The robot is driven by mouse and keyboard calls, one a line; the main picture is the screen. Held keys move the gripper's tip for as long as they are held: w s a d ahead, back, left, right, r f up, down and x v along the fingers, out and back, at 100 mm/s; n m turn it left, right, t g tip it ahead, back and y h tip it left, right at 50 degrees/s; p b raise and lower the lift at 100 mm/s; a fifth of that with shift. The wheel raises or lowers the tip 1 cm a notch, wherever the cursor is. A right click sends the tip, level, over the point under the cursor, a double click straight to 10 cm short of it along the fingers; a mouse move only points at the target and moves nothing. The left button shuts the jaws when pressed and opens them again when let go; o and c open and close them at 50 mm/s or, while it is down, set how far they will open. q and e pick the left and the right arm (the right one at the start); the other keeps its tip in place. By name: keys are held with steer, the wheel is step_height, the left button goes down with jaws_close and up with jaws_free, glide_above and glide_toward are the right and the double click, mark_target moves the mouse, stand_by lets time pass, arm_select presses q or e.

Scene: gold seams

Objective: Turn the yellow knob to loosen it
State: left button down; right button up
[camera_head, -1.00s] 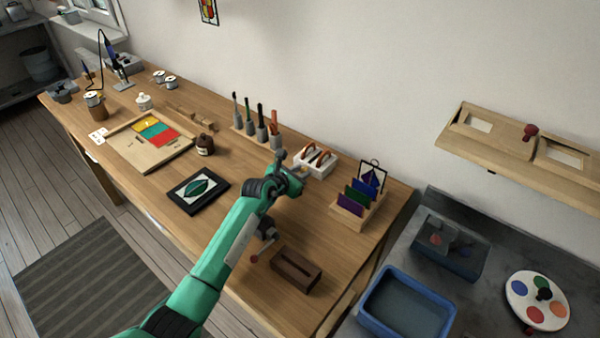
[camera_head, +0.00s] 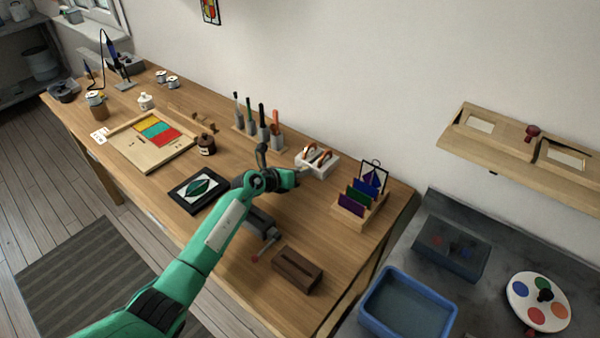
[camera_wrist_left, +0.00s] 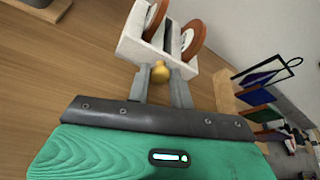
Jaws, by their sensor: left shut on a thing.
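The yellow knob (camera_wrist_left: 160,71) is a small round brass-coloured piece on the near side of a white block (camera_wrist_left: 128,42). The block also stands in the head view (camera_head: 327,168), holding two orange-brown rimmed discs (camera_wrist_left: 193,40). My left gripper (camera_wrist_left: 162,78) has its two grey fingers on either side of the knob and is shut on it. In the head view my left gripper (camera_head: 303,172) reaches the block's left side, and the knob is too small to make out there. My right gripper is not in view.
A rack with coloured glass sheets (camera_head: 349,213) stands right of the block. A dark brown slotted box (camera_head: 297,271) and a framed leaf panel (camera_head: 199,190) lie nearer on the wooden bench (camera_head: 240,292).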

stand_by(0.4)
arm_select(q)
steer(key=c, duration=1.2)
jaws_free()
steer(key=shift+c, duration=0.2)
steer(key=shift+a, duration=0.1)
steer(key=v, duration=1.3)
steer(key=shift+s+a, duration=0.25)
steer(key=shift+r, duration=0.1)
